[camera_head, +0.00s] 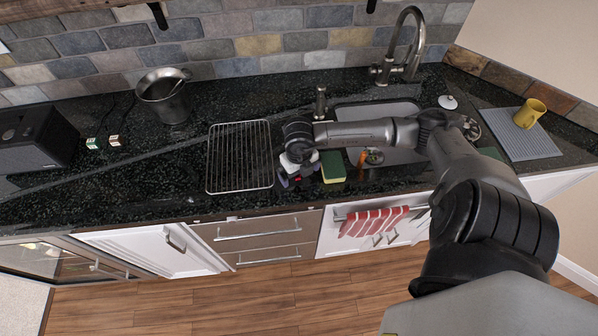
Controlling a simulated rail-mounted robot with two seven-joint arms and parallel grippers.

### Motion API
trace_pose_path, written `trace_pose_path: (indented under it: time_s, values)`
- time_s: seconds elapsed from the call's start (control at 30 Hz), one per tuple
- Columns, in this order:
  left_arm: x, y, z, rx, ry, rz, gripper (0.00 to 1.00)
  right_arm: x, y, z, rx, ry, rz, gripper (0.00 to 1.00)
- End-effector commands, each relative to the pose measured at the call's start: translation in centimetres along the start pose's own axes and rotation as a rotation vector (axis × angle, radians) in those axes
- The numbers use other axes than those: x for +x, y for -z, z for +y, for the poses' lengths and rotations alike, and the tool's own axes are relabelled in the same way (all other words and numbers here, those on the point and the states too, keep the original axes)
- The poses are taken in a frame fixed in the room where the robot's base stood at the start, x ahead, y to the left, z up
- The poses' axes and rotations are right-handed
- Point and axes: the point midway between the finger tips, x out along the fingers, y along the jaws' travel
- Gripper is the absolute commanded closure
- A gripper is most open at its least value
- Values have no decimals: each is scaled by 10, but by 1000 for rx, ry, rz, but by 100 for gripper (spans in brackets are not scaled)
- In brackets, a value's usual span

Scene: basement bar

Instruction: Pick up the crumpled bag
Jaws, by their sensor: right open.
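My right arm reaches in from the right across the sink, and its gripper (293,180) points down at the black counter. It is open, low over the counter between the wire rack and the sponge. Small white, dark and red patches show around the fingers. I cannot tell which of these belong to the gripper and which to a thing beneath it. No crumpled bag can be made out clearly; the wrist hides part of this spot. My left gripper is not in view.
A wire rack (240,187) lies just left of the gripper. A green and yellow sponge (333,167) sits close on its right, before the sink (376,111). A metal bucket (166,96) stands at the back left. A yellow mug (530,112) stands on a grey mat (524,144).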

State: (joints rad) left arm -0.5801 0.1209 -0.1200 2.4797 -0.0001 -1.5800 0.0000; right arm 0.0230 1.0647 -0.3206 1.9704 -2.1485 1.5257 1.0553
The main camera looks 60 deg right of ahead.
Motion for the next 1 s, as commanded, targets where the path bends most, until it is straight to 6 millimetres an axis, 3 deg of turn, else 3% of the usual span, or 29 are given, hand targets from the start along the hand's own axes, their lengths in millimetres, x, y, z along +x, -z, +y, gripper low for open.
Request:
trace_pose_path:
  time_s: [0.17,0.7,1.0]
  values:
    - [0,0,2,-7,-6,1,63,0,0,0,0,0,0,0]
    - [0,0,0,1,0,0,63,0,0,0,0,0,0,51]
    - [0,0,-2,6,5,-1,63,-2,0,0,0,0,-1,51]
